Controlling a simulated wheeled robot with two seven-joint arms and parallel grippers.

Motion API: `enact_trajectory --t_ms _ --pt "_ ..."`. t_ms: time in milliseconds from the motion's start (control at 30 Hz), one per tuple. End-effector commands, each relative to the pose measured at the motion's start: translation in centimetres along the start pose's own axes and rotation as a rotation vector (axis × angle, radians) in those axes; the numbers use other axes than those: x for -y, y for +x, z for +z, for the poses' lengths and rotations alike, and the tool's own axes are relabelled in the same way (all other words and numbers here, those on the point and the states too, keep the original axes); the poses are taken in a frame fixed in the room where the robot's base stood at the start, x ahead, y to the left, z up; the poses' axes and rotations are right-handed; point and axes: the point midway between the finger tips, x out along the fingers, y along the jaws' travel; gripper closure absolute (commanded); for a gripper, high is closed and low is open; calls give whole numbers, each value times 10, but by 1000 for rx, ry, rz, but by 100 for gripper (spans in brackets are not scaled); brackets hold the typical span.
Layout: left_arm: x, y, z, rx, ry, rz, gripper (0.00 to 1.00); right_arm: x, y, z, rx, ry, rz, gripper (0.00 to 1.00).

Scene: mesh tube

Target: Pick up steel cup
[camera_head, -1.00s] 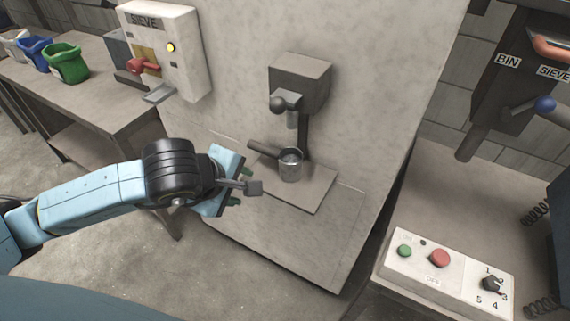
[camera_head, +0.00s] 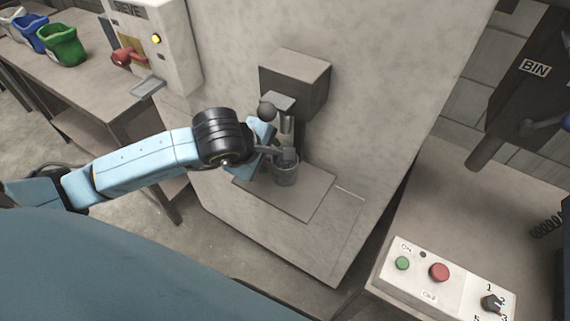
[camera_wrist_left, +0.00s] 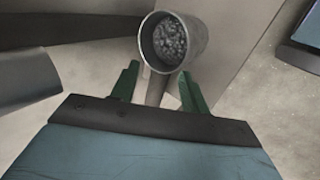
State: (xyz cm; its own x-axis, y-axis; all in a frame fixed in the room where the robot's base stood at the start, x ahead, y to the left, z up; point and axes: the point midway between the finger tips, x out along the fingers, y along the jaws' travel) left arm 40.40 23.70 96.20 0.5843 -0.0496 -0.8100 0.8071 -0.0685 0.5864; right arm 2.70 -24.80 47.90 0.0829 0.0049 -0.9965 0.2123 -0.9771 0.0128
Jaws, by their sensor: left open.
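The steel cup (camera_head: 285,172) stands upright on the small metal shelf (camera_head: 312,196) under the spout of the wall-mounted machine. In the left wrist view the cup (camera_wrist_left: 172,42) holds grey, lumpy material and lies just beyond the fingertips. My left gripper (camera_head: 277,157) is right at the cup, coming from its left side, and partly covers it in the head view. In the left wrist view the left gripper's green fingers (camera_wrist_left: 158,85) are open and apart, with the cup's handle or a bar between them. My right gripper is not in view.
The dark machine with a spout (camera_head: 294,82) hangs directly above the cup. A SIEVE box (camera_head: 160,45) with a red lever is at the upper left. A button panel (camera_head: 440,278) sits at the lower right.

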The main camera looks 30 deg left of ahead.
Motion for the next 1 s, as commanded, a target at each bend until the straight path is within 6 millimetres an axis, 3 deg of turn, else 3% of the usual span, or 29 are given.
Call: enact_trajectory --t_ms 100,367,700,1000 --pt "8 15 -2 -3 -5 0 54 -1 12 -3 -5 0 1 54" --pt "7 15 -2 -4 -5 1 56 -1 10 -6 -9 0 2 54" --pt "7 15 -2 -4 -5 1 100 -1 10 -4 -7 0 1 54" --pt "7 14 -2 -3 -5 2 100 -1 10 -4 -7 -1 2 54"
